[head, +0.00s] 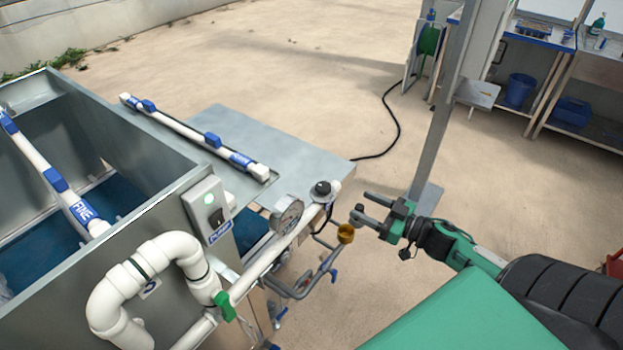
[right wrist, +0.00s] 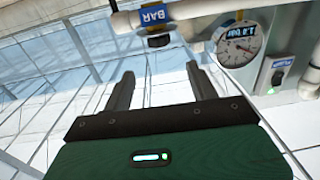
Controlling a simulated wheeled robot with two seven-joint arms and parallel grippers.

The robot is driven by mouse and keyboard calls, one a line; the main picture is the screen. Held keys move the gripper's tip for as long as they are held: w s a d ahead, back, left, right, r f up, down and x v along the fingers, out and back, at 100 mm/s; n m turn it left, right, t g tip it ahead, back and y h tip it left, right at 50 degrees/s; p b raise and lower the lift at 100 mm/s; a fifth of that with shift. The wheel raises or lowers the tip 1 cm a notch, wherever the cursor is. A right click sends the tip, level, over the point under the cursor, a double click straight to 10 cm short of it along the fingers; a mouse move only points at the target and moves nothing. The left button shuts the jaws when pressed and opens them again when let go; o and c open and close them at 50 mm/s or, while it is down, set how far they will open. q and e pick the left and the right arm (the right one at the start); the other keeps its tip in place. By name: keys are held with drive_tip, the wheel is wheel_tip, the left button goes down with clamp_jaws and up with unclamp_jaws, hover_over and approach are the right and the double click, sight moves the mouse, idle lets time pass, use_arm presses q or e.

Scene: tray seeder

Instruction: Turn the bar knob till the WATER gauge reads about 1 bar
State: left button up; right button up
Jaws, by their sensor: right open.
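The black bar knob (head: 323,188) sits at the end of the white pipe, beside the round gauge (head: 287,216). In the right wrist view the knob (right wrist: 158,40) shows beside a blue BAR label (right wrist: 153,17), and the gauge (right wrist: 238,45) has a white dial; its lettering and needle reading are too small to tell surely. My right gripper (head: 362,206) is open and empty, to the right of the knob and apart from it. In the right wrist view its fingers (right wrist: 160,70) point toward the knob, with a gap between. My left gripper is not in view.
A brass-coloured fitting (head: 345,233) lies close below my right fingertips. A switch box (head: 208,212) stands left of the gauge, on the metal tank. A green valve handle (head: 224,305) is lower on the pipe.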

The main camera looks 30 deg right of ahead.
sight(330, 189)
drive_tip(key=p+x, duration=0.3)
drive_tip(key=x, duration=1)
drive_tip(key=shift+w, duration=0.15)
drive_tip(key=shift+f, duration=0.1)
drive_tip(key=c, duration=1)
drive_tip(key=shift+y, duration=0.3)
